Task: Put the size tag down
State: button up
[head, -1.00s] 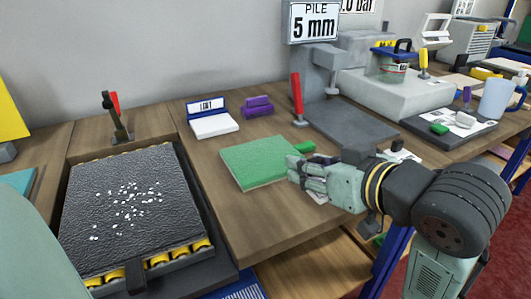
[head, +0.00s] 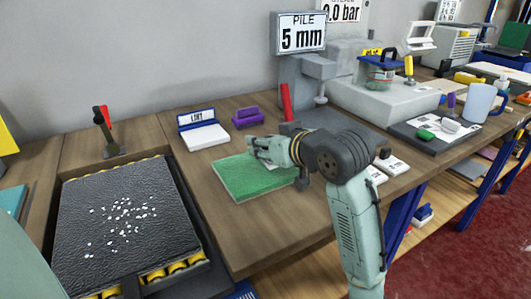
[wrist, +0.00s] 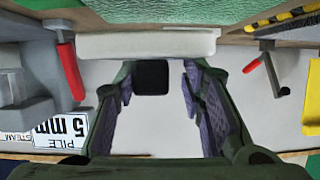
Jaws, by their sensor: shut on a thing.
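The size tag looks like a white plate (wrist: 147,43) with a black grip block (wrist: 152,77). In the wrist view it sits between the fingertips of my gripper (wrist: 157,80), which is shut on the block. In the head view my gripper (head: 262,152) is over the far part of the green mat (head: 245,184), and it hides most of the tag. The mat also shows in the wrist view (wrist: 210,10), beyond the plate. I cannot tell whether the plate touches the mat.
The white LINT tray (head: 205,137) and a purple block (head: 248,117) lie behind the mat. A press with a red lever (head: 286,102) and PILE 5 mm sign stands behind my gripper. A black tray with white specks (head: 125,225) is left. White tags lie right of my arm (head: 392,165).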

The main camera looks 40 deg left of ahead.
jog(key=shift+f, duration=1.65)
jog(key=shift+f, duration=0.1)
jog(key=o, duration=1.1)
jog(key=shift+o, duration=0.2)
jog(key=shift+r, duration=0.2)
jog(key=v, duration=1.2)
